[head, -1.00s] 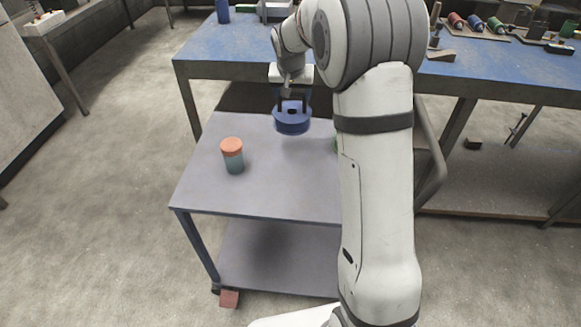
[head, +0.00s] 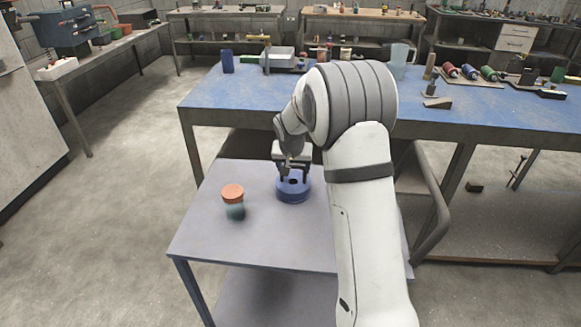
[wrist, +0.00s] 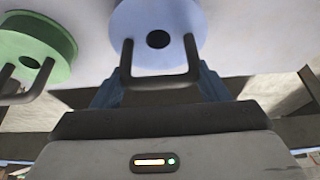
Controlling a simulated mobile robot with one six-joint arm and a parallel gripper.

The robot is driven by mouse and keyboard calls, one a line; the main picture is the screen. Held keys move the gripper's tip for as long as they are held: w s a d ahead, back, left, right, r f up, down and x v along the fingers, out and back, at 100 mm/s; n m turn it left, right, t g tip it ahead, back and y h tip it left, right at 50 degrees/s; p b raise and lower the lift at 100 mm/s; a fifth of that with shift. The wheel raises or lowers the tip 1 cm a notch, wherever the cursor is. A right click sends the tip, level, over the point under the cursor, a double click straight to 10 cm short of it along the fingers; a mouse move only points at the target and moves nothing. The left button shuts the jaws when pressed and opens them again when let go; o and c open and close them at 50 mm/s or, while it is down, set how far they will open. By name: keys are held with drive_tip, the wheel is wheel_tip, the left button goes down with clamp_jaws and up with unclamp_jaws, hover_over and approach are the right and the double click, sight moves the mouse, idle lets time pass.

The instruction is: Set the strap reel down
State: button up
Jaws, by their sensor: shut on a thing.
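The strap reel is a blue disc with a dark centre hole and a dark U-shaped handle. In the head view the blue reel (head: 293,190) is low over the grey cart top (head: 200,236), level; I cannot tell if it touches. My gripper (head: 293,170) is above the reel, pointing down and shut on it. In the wrist view the reel (wrist: 182,20) is at the top middle, its handle just in front of my gripper (wrist: 160,78). The exact contact of the fingers is hard to see.
A jar with an orange lid (head: 233,204) stands left of the reel. A green reel with a handle (wrist: 40,50) is beside the blue one in the wrist view, hidden by my arm in the head view. A blue-topped workbench (head: 230,95) stands behind the cart.

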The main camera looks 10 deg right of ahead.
drive_tip(key=o, duration=1.3)
drive_tip(key=shift+f, duration=0.15)
drive_tip(key=shift+c, duration=0.2)
drive_tip(key=o, duration=0.5)
drive_tip(key=shift+c, duration=0.2)
drive_tip(key=v, duration=1.2)
drive_tip(key=s+n+g+y, duration=0.1)
drive_tip(key=s+n, duration=0.2)
drive_tip(key=s, duration=3)
drive_tip(key=shift+s+d+r+n+g, duration=0.15)
drive_tip(key=shift+s+r+n+g, duration=0.15)
drive_tip(key=shift+s+g, duration=0.1)
